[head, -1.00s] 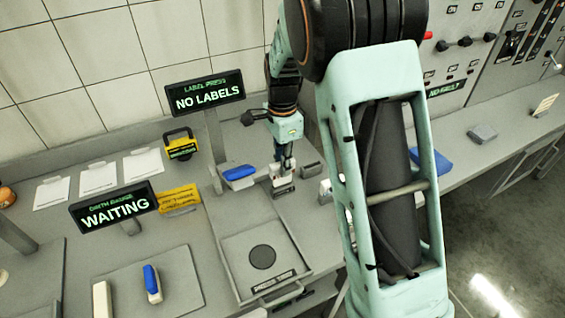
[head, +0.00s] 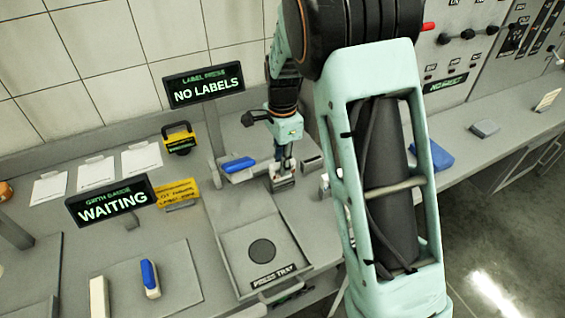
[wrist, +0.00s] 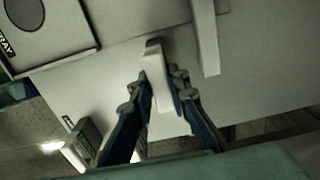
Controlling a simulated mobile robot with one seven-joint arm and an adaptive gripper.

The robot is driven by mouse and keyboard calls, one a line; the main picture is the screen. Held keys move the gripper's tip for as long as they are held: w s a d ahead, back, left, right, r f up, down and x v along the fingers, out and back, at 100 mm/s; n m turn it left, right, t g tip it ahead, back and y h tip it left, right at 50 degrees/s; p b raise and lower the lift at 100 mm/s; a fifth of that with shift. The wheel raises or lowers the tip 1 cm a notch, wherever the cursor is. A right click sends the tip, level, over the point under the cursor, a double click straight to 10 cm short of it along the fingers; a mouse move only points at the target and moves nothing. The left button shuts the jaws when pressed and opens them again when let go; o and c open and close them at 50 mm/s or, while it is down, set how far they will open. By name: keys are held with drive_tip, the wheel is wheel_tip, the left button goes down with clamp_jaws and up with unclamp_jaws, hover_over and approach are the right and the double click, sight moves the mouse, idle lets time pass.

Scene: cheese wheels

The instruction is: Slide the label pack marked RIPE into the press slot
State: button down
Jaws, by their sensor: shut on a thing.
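My gripper (head: 283,174) points down over the bench beside the label press, whose sign (head: 205,84) reads NO LABELS. In the wrist view my gripper (wrist: 160,78) is shut on a pale, narrow block, the label pack (wrist: 158,92). No marking on the pack can be read. In the head view my fingers and arm hide most of it, and a small grey piece shows under the fingertips. I cannot make out the press slot clearly or tell whether the pack touches it. The press tray (head: 229,269), with a dark round disc, lies in front of my gripper.
A blue-topped block (head: 239,164) sits just left of my gripper, and a small grey box (head: 312,164) just right. The girth gauge sign (head: 112,201) reads WAITING. Another blue-topped block (head: 150,278) lies front left. A blue item (head: 432,155) lies right of my arm.

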drive_tip(key=shift+f+b, duration=0.5)
drive_tip(key=shift+f, duration=0.4)
drive_tip(key=c, duration=1.8)
unclamp_jaws()
drive_tip(key=shift+o, duration=0.2)
wheel_tip(320, 180, up, 12)
drive_tip(key=shift+r, duration=0.1)
